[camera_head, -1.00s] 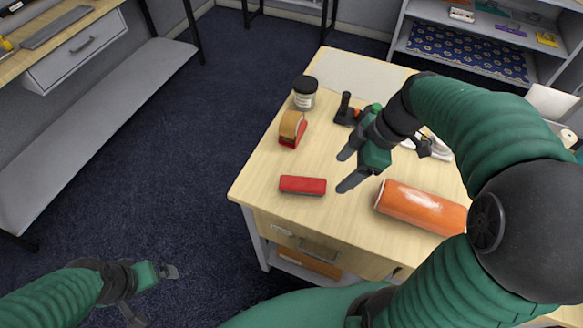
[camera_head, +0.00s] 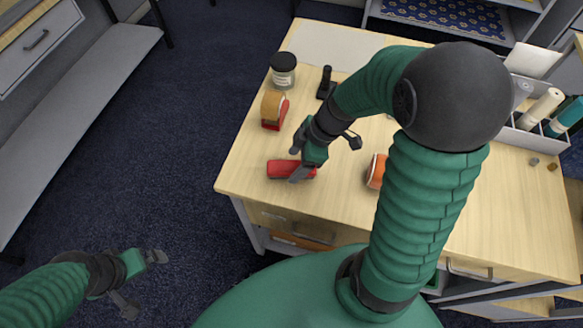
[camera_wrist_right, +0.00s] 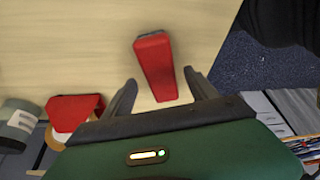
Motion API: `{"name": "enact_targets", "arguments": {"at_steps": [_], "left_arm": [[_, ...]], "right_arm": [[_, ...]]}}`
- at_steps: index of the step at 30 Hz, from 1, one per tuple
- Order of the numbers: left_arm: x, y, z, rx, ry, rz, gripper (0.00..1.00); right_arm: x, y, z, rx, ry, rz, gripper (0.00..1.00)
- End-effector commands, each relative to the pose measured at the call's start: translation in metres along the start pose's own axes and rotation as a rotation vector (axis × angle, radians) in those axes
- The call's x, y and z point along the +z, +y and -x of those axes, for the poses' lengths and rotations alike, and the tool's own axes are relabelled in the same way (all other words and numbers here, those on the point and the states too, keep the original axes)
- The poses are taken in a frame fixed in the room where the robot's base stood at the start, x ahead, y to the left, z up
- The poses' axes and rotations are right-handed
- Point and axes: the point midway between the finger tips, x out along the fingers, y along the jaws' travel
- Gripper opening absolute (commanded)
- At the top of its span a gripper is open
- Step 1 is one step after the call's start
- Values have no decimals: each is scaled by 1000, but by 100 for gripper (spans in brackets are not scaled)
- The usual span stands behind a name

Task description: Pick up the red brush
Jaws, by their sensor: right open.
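The red brush (camera_head: 281,169) is a small red block lying on the wooden table (camera_head: 500,215) near its front left corner. In the right wrist view the brush (camera_wrist_right: 154,66) lies ahead of and partly between the two fingers. My right gripper (camera_head: 296,163) is over the brush, fingers pointing down at it, and covers its right end. In the wrist view the right gripper (camera_wrist_right: 160,92) is open, one finger on each side of the brush with gaps showing.
A tape dispenser (camera_head: 272,108) and a dark-lidded jar (camera_head: 284,72) stand behind the brush. A divided organizer (camera_head: 530,139) stands at the right. The table edge is close in front.

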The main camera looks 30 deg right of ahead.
Motion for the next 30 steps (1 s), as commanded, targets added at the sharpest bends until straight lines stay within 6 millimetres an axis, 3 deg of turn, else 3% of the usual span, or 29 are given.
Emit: {"name": "enact_targets", "arguments": {"at_steps": [4,11,27,30], "left_arm": [[1,0,-2,0,0,0,100],[1,0,-2,0,0,0,100],[1,0,-2,0,0,0,100],[1,0,-2,0,0,0,100]], "right_arm": [[-1,0,-25,-3,0,0,67],[-1,1,-28,0,0,1,67],[-1,1,-27,0,0,0,0],[-1,1,-27,0,0,0,0]]}}
